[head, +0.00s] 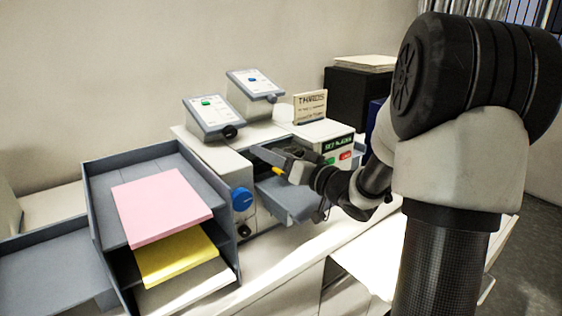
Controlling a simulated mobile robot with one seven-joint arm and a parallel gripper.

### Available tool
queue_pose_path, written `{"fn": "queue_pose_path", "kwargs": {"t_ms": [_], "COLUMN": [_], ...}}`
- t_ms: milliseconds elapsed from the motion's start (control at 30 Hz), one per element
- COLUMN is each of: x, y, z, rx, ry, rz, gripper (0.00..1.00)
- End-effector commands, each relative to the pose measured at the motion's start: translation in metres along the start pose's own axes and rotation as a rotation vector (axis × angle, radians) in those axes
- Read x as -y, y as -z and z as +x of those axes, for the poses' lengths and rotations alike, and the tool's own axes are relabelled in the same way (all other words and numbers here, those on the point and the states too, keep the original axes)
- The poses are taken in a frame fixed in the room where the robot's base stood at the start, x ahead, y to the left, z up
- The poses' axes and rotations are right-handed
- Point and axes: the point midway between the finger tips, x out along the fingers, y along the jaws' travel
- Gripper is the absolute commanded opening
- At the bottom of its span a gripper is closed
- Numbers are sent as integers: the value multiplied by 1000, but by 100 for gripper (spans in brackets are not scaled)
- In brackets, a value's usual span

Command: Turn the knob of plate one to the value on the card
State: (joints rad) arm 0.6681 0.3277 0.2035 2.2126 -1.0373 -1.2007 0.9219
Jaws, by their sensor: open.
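A card (310,107) with several lines of dark print stands upright on the white machine; its words are too small to read surely. Two sloped grey-blue consoles stand at the back: a left one (208,112) with a green mark and a right one (254,81) with a blue mark. A dark knob (230,131) sits at the left console's lower right corner, and another (272,98) at the right console's. Which is plate one, I cannot tell. My gripper (272,160) is open in front of the machine, below and apart from these knobs. Its fingertips are hard to make out.
A blue dial (242,199) sits on the machine's front. A grey tray rack (108,209) with pink (162,205) and yellow paper (175,256) stands at the left. A lit panel (338,144) is right of my gripper. My arm hides much of the right side.

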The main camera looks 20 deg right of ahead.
Motion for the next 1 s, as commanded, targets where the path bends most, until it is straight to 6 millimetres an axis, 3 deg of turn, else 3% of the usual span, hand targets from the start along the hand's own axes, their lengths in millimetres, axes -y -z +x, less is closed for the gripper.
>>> {"fn": "queue_pose_path", "kwargs": {"t_ms": [100, 333, 800, 1000], "x": [-1, 0, 0, -9], "y": [0, 0, 0, -1], "z": [-20, -34, -33, -17], "rx": [-1, 0, 3, 63], "ry": [-2, 0, -12, -222], "rz": [-1, 0, -11, -185], "gripper": [50, 50, 50, 50]}}
